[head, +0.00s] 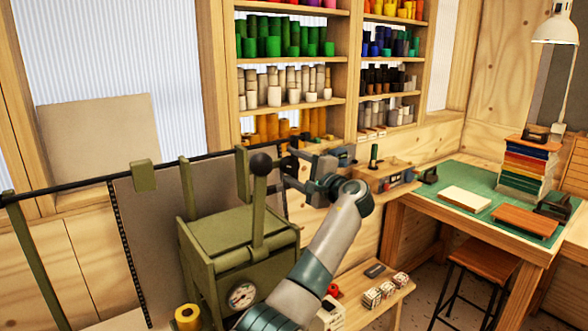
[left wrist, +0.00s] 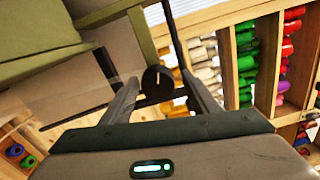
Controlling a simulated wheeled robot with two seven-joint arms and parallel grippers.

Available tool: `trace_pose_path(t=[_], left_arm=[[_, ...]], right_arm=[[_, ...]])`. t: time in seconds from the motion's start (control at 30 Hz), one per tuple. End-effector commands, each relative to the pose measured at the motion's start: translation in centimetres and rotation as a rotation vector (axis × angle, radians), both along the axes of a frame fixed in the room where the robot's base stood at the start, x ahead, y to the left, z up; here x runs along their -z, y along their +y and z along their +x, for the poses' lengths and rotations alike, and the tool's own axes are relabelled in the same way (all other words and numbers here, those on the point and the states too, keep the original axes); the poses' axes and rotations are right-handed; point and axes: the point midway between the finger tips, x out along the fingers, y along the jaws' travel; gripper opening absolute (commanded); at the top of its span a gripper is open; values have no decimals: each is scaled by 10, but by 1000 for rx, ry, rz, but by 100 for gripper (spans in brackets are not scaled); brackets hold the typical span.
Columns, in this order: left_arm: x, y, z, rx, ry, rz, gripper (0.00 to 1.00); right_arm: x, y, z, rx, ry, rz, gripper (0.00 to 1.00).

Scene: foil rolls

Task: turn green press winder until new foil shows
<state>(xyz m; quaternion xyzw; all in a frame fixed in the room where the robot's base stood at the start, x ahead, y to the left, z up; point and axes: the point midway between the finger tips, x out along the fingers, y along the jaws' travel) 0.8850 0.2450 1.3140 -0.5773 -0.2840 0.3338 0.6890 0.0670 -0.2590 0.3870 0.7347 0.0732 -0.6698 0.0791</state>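The green press (head: 238,240) stands at lower centre in the head view, with a gauge on its front and a black-knobbed lever upright. A dark bar runs across behind it, and a grey sheet (head: 150,225) hangs below the bar. The winder knob (left wrist: 158,84), a black disc with a pale mark, shows in the left wrist view. My left gripper (head: 287,168) is at the bar's right end. Its two fingers (left wrist: 158,76) are apart on either side of the knob, with small visible gaps. Contact cannot be told. My right gripper is out of view.
Shelves of coloured foil rolls (head: 275,38) stand behind. A low wooden bench (head: 350,305) with small blocks is at lower right. A green-topped desk (head: 455,185) with books and a lamp is further right, with a stool (head: 484,262). A yellow roll (head: 187,316) lies near the press.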

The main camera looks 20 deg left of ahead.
Motion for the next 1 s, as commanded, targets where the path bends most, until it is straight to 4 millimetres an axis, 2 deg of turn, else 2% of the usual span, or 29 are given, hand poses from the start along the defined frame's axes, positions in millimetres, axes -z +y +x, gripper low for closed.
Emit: trace_pose_path(t=[0.37,0.57,0.77,1.0], left_arm=[[3,-1,-1,-1,3,-2,60],[5,-11,-8,0,3,-3,60],[7,-34,-25,2,2,-4,60],[8,-71,-54,2,2,-6,60]], right_arm=[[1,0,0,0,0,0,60],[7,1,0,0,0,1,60],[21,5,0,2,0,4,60],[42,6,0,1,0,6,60]])
